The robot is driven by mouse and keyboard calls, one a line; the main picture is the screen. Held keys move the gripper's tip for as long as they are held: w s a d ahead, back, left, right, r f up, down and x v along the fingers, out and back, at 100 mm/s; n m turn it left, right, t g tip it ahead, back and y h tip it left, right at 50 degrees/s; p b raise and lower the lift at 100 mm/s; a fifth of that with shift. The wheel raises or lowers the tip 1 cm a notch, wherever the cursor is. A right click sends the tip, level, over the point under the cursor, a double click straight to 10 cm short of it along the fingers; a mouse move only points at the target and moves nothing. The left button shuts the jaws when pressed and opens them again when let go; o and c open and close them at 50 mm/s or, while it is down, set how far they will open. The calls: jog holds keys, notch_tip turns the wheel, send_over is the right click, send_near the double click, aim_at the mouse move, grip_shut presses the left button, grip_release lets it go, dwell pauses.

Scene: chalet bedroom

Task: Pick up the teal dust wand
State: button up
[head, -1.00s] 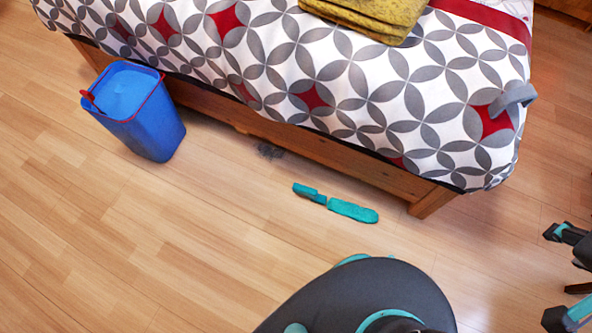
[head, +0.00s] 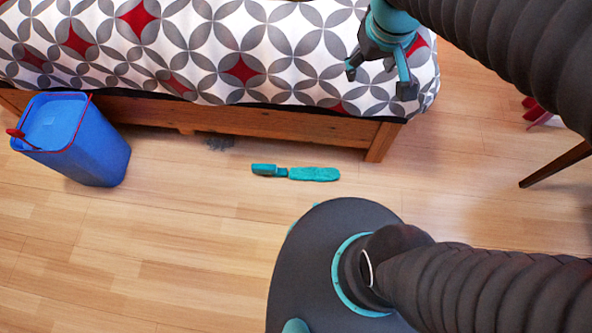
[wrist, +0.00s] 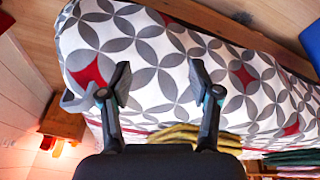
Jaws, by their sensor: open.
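The teal dust wand (head: 312,174) lies flat on the wooden floor in front of the bed, just left of a bed leg in the head view. It has a short handle at the left and a longer, wider head at the right. My gripper (head: 379,78) is open and empty, up and to the right of the wand, in front of the patterned bedspread. In the wrist view my gripper (wrist: 161,88) points at the bedspread with its two fingers apart. The wand does not show in the wrist view.
The bed (head: 240,120) with a patterned bedspread (head: 290,50) stands behind the wand. A blue bin (head: 80,145) stands at the left, and a grey dust clump (head: 219,143) lies by the bed. A dark wooden leg (head: 556,164) is at the right. The front-left floor is clear.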

jog(key=w+a+f+n+g+b, duration=0.2)
jog(key=w+a+f+n, duration=0.3)
jog(key=w+a+f, duration=0.5)
jog(key=n+g+h+b, duration=0.2)
jog(key=n+h, duration=0.2)
jog(key=n, duration=0.5)
send_over(268, 166)
jog(key=a, duration=0.4)
notch_tip(268, 166, down, 38)
jog(key=shift+n, duration=0.3)
jog(key=b+x, duration=0.1)
jog(key=x, duration=0.7)
jog(key=shift+w, duration=0.2)
jog(key=shift+b+x, duration=0.4)
jog(key=shift+x, duration=2.65)
jog(key=shift+d+r, duration=0.1)
grip_shut()
